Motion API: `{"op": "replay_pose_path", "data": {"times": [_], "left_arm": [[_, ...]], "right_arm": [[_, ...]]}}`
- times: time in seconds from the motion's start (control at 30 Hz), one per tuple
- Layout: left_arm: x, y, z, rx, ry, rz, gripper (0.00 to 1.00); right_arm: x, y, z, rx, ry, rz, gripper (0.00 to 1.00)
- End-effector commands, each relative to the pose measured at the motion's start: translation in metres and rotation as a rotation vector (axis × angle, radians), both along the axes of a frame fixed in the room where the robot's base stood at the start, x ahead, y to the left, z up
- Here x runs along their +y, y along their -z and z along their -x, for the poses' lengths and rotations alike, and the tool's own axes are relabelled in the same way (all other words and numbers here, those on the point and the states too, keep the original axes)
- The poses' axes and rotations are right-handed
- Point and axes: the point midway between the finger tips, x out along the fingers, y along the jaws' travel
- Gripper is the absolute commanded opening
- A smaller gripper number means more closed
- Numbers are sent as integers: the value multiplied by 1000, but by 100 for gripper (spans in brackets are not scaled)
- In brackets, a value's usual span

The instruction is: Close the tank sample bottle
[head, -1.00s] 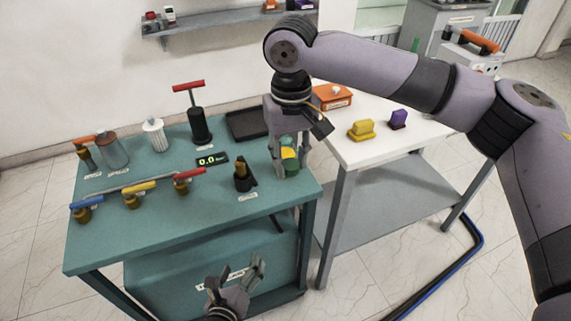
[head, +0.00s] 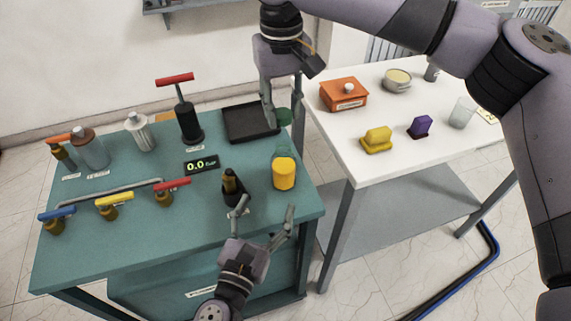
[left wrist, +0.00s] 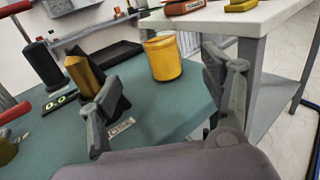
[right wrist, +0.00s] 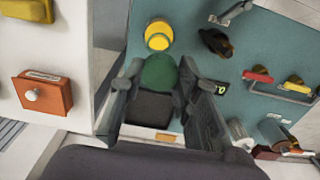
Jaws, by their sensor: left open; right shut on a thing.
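The sample bottle (head: 284,174), clear at the top with yellow contents, stands upright near the right edge of the green bench. It also shows in the left wrist view (left wrist: 163,57) and the right wrist view (right wrist: 158,34). My right gripper (head: 275,113) is shut on a round green cap (right wrist: 158,72) and holds it behind and above the bottle, apart from it. The fingers partly hide the cap in the head view. My left gripper (head: 265,207) is open and empty in front of the bottle, its fingers pointing towards it without touching.
A dark holder with a brown fitting (head: 231,187) stands left of the bottle, close to my left finger. A black tray (head: 235,137) lies behind. Valves with coloured handles (head: 114,200) line the left. The white table (head: 360,171) is on the right.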

Motion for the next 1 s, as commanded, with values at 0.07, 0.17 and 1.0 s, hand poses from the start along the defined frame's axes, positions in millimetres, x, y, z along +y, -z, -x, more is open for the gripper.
{"op": "replay_pose_path", "data": {"times": [0.07, 0.17, 1.0], "left_arm": [[0, 0, 0, 0, 0, 0, 72], [-1, 0, -3, 0, 0, 0, 72], [-37, 0, -113, 1, 2, 2, 72]], "right_arm": [[0, 0, 0, 0, 1, 0, 21], [0, 0, 0, 0, 1, 0, 21], [0, 0, 0, 0, 1, 0, 21]]}}
